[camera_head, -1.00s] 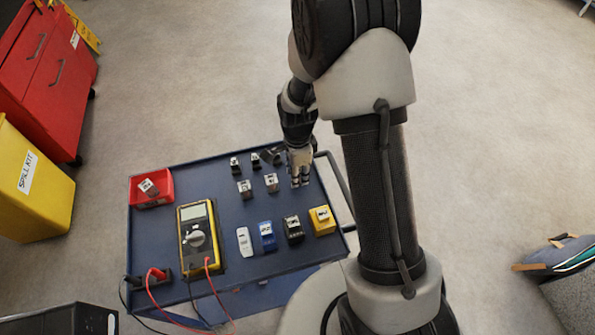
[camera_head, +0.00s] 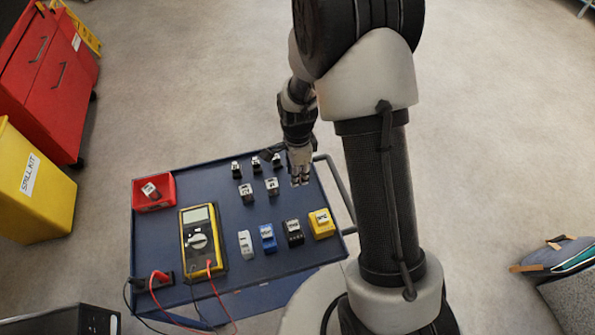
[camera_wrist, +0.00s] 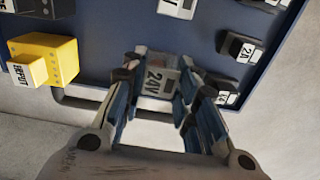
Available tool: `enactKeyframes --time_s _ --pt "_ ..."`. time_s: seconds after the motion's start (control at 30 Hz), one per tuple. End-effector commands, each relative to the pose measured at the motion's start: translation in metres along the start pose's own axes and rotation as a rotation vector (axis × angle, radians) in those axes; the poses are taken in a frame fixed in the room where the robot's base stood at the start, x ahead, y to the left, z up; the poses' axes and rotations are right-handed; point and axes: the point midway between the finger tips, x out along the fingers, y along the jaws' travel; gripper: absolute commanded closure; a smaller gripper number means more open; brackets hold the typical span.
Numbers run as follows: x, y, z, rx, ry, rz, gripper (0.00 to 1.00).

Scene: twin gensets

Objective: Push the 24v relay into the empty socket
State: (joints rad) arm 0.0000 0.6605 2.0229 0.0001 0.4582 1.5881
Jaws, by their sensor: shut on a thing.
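The 24V relay (camera_wrist: 157,80) is a small grey block with a white label reading 24V, between the fingers of my gripper (camera_wrist: 155,95) in the wrist view. My gripper is shut on it. In the head view my gripper (camera_head: 299,176) is low over the right end of the blue cart top (camera_head: 160,235), and the relay cannot be made out there. I cannot tell whether the relay is clear of the cart top. No empty socket can be clearly made out in either view.
Small modules (camera_head: 246,192) stand left of my gripper. A yellow block (camera_head: 321,224), a black one (camera_head: 293,232), a blue one (camera_head: 267,237) and a white one (camera_head: 245,244) line the near side. A multimeter (camera_head: 202,243) and red bin (camera_head: 153,191) lie left. A handle (camera_head: 337,190) edges the right.

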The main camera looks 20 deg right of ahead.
Motion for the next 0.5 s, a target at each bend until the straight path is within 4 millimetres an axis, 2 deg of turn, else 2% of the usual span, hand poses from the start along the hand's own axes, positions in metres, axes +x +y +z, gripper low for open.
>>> enactKeyframes --time_s 0.33,0.5 --pt "-0.012 0.0 0.0 0.0 0.0 -0.001 0.99" --pt "-0.028 0.0 0.0 0.0 0.0 -0.001 0.99"
